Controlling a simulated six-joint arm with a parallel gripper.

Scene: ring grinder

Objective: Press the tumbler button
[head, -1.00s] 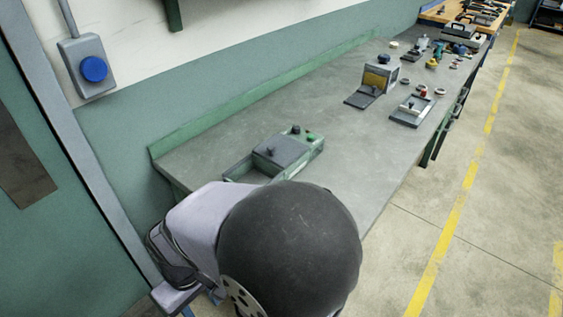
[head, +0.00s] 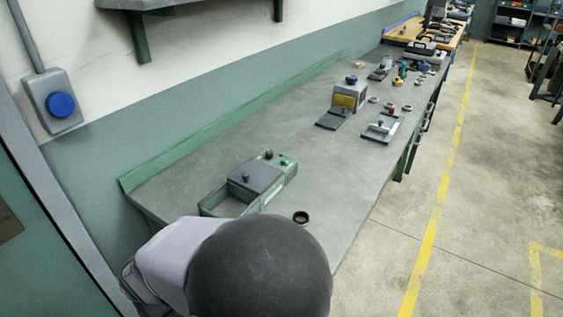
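A green box-shaped machine (head: 272,196) sits on the near part of the grey workbench. It has a dark grey lid (head: 256,174) with a small knob, and an open tray (head: 228,202) at its left. A dark knob (head: 268,154) and a green button (head: 285,161) stand at its far end. Farther back is a grey box with a yellow front (head: 345,101) and a dark blue knob on top (head: 351,79). No label shows which machine is the tumbler. My gripper is not in view; only my arm's links show at the bottom.
A dark ring (head: 301,217) lies on the bench (head: 200,165) beside the green machine. A flat plate device (head: 381,128) and several small rings lie farther back. A blue wall button (head: 60,104) is at the left. The floor right of the bench is clear.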

